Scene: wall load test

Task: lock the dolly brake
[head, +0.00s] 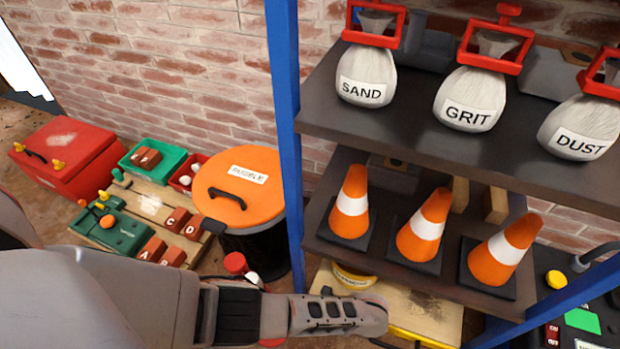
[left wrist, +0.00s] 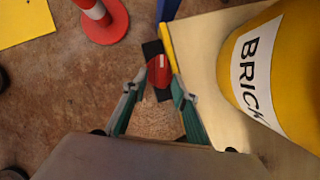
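In the left wrist view, a red brake pedal (left wrist: 159,70) with black parts at its ends sits at the yellow edge of the wooden dolly (left wrist: 208,100). The dolly also shows in the head view (head: 436,312), under the shelves. My left gripper (left wrist: 158,82) is open, its two green-and-grey fingers apart with the pedal showing between and beyond their tips. I cannot tell whether they touch it. In the head view my left arm reaches right across the bottom and its fingers are hidden. My right gripper is not in view.
A yellow BRICK bucket (left wrist: 246,68) stands on the dolly. A blue post (head: 286,120) and shelves with SAND, GRIT and DUST bags (head: 468,98) and orange cones (head: 424,226) stand above. An orange-lidded bin (head: 240,190) is left.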

